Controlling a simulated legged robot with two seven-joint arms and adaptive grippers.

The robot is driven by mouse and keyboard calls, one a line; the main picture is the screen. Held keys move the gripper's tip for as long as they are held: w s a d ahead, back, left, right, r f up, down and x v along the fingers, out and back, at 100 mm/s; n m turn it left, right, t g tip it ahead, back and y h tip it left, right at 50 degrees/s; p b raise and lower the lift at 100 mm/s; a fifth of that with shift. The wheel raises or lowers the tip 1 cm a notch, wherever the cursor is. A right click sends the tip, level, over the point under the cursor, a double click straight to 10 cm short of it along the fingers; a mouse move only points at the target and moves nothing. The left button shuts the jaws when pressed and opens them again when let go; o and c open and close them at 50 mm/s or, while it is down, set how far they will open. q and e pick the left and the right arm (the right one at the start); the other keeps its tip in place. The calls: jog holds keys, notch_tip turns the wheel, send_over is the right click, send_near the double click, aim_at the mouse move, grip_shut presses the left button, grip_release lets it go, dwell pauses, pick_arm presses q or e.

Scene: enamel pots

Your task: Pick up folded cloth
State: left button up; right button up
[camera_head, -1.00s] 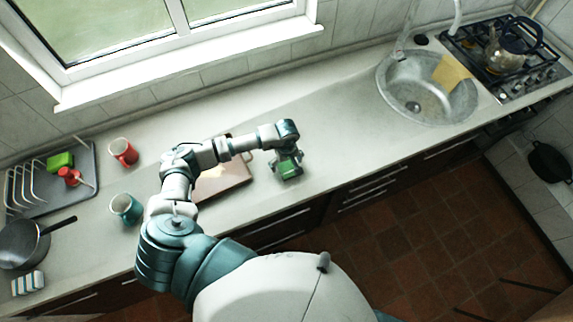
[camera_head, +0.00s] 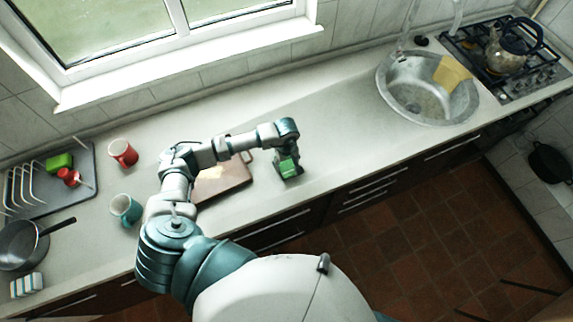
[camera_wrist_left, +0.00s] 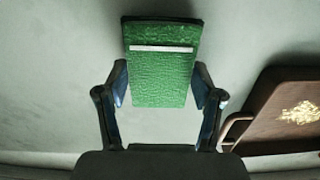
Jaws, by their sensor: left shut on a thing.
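The green folded cloth (camera_head: 289,169) with a white stripe is at the counter's front part, right of the brown board. It also shows in the left wrist view (camera_wrist_left: 161,82), with a rough textured surface. My left gripper (camera_wrist_left: 162,92) has one finger on each side of the cloth and is shut on it. In the head view my left gripper (camera_head: 287,160) comes down over the cloth from above and partly hides it. I cannot tell whether the cloth still touches the counter. My right gripper is not in view.
The brown board (camera_head: 222,184) lies close to the left, partly behind my arm. Red (camera_head: 123,153) and teal (camera_head: 126,209) mugs, a pan (camera_head: 18,246) and a dish rack (camera_head: 40,185) are further left. Clear counter (camera_head: 335,125) reaches to the sink (camera_head: 420,105).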

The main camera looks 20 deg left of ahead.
pick_arm(q)
jog(key=shift+s+r+b, duration=0.25)
jog(key=shift+r+b, duration=0.15)
jog(key=shift+r, duration=0.7)
jog(key=s+d+b, duration=0.1)
jog(key=s, duration=0.4)
jog(key=s+d+r+b, duration=0.1)
jog(key=s, duration=0.4)
jog(key=s+d+b, duration=0.1)
jog(key=s, duration=0.4)
jog(key=shift+s+d+r, duration=0.1)
jog(key=shift+d+r, duration=0.1)
jog(key=shift+r, duration=0.1)
